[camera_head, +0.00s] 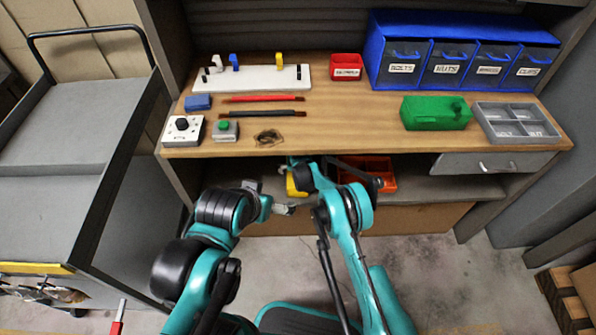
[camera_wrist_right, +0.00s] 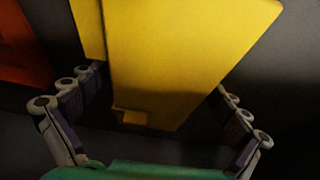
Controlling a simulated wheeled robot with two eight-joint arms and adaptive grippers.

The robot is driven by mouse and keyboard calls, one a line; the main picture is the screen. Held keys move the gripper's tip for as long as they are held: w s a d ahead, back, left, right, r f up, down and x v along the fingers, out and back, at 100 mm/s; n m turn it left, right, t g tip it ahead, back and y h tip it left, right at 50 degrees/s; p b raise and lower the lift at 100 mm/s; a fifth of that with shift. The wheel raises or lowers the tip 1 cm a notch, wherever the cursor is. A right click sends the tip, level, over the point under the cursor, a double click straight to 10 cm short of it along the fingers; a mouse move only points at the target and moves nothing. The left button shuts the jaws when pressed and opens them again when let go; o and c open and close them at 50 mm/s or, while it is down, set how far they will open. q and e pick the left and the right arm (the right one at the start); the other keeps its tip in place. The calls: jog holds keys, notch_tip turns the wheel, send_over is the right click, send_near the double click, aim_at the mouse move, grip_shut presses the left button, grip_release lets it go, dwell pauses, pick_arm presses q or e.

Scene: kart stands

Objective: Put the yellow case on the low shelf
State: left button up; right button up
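The yellow case (camera_head: 296,186) shows in the head view at the front left of the low shelf (camera_head: 436,187), mostly hidden behind my right wrist. In the right wrist view the case (camera_wrist_right: 185,55) fills the upper middle, large and close. My right gripper (camera_wrist_right: 155,88) is open, its fingers spread to either side of the case, with no clear grip on it. Whether the case rests on the shelf is hidden. My left gripper (camera_head: 284,208) is in front of the low shelf, just below the case in the picture; its finger opening is too small to tell.
An orange-red bin (camera_head: 378,173) stands on the low shelf right of my right wrist. A grey cart (camera_head: 60,130) stands at left. The shelf's right part looks clear.

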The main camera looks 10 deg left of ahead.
jog(key=shift+s+r, duration=0.1)
jog(key=shift+r, duration=0.25)
jog(key=p+v, duration=0.1)
jog(key=v, duration=0.2)
jog(key=shift+f+p, duration=0.1)
jog(key=shift+p, duration=0.25)
jog(key=s+d, duration=0.1)
jog(key=s, duration=0.2)
jog(key=s+d+p, duration=0.1)
jog(key=s, duration=0.2)
jog(key=s+d+p, duration=0.1)
jog(key=s, duration=0.3)
jog(key=shift+s+f, duration=0.1)
jog(key=shift+f, duration=0.1)
jog(key=shift+s+d+f+p, duration=0.1)
jog(key=shift+s+d+p, duration=0.1)
jog(key=shift+s+p, duration=0.25)
jog(key=shift+s, duration=0.1)
